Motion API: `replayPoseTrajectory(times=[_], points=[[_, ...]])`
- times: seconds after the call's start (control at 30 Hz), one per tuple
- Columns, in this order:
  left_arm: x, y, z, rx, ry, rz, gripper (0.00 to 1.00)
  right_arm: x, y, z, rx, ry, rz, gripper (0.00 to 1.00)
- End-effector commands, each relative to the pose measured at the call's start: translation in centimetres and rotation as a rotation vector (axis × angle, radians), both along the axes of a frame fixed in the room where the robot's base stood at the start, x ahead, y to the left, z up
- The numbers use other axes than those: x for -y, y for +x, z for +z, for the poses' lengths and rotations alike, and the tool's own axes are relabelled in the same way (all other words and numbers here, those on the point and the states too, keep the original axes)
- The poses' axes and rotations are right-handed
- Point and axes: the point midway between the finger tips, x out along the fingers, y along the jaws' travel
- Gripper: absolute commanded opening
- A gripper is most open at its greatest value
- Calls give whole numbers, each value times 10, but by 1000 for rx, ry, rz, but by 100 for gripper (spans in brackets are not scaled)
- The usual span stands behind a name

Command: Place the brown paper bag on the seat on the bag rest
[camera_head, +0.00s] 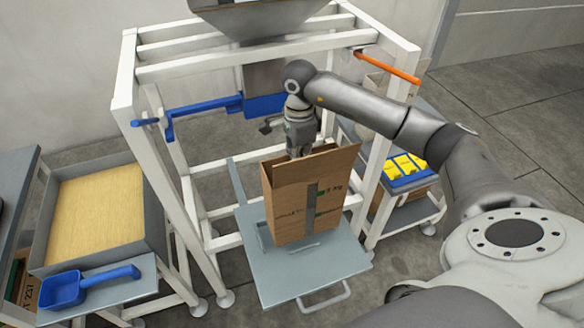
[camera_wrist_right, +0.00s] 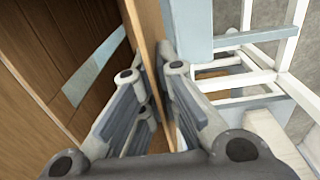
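The brown paper bag (camera_head: 308,200) is upright and open-topped over the grey-blue plate (camera_head: 345,262) with a front handle, inside the white frame. Its base overlaps a shallow raised outline on the plate; I cannot tell whether it touches. My right gripper (camera_head: 301,152) comes down from above at the bag's back rim. In the right wrist view, its fingers (camera_wrist_right: 157,85) close on the bag's upright wall (camera_wrist_right: 148,35), one inside and one outside. I cannot tell which surface is the seat and which the bag rest. My left gripper is out of view.
White frame posts (camera_head: 152,185) stand around the bag, with a hopper spout (camera_head: 266,75) above. A blue bar (camera_head: 205,106) and an orange bar (camera_head: 388,67) are on the frame. A sand-coloured tray (camera_head: 95,217) and blue scoop (camera_head: 85,286) are left; yellow items (camera_head: 403,166) are right.

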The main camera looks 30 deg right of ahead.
Motion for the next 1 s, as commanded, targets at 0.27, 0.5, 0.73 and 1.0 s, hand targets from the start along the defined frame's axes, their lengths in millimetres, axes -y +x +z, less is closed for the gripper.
replayPoseTrajectory(times=[0.27,0.5,0.73,1.0], points=[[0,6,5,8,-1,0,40,-11,10,-17,0,1,1,0],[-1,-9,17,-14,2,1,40,-13,11,-48,-2,1,0,0],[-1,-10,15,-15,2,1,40,-13,11,-51,1,0,1,0],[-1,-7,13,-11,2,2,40,-13,11,-53,1,0,0,21]])
